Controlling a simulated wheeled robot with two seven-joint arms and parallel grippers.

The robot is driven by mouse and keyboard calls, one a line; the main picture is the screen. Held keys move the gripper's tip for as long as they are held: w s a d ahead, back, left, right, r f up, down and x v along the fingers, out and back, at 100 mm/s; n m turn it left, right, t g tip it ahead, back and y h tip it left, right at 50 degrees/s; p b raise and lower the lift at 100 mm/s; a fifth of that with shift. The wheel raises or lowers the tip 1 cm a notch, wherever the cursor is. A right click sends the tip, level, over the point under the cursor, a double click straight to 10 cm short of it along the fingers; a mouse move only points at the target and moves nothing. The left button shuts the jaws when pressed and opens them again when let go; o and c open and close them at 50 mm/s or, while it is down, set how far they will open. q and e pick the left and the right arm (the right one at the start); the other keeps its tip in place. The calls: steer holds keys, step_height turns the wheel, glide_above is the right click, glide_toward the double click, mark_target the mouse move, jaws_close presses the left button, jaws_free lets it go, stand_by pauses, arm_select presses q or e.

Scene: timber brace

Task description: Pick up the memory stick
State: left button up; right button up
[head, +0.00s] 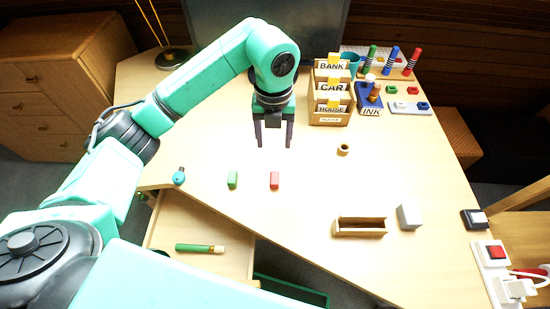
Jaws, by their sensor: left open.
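My left gripper (273,143) hangs over the middle of the desk, fingers pointing down, open with nothing between them. Further left, near the desk's edge, lies a small rounded teal piece (179,177) with a dark tip. I cannot tell for sure which of these small things is the memory stick. My right gripper is not in view.
An open drawer (165,235) at the front left holds a green tube (200,248). A wooden tray (360,227) and grey block (409,217) stand right. A card box (330,112) and ink box (370,100) stand behind. The desk's middle is mostly clear.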

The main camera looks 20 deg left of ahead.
arm_select(q)
steer(key=p, duration=0.2)
glide_toward(275, 176)
steer(key=shift+s+a, duration=0.15)
steer(key=shift+s, duration=0.05)
step_height(275, 176, down, 8)
steer(key=shift+w+f+p, duration=0.1)
steer(key=shift+f+p, duration=0.1)
steer(key=shift+p, duration=0.5)
steer(key=shift+w+f, duration=0.1)
steer(key=shift+f, duration=0.05)
jaws_close()
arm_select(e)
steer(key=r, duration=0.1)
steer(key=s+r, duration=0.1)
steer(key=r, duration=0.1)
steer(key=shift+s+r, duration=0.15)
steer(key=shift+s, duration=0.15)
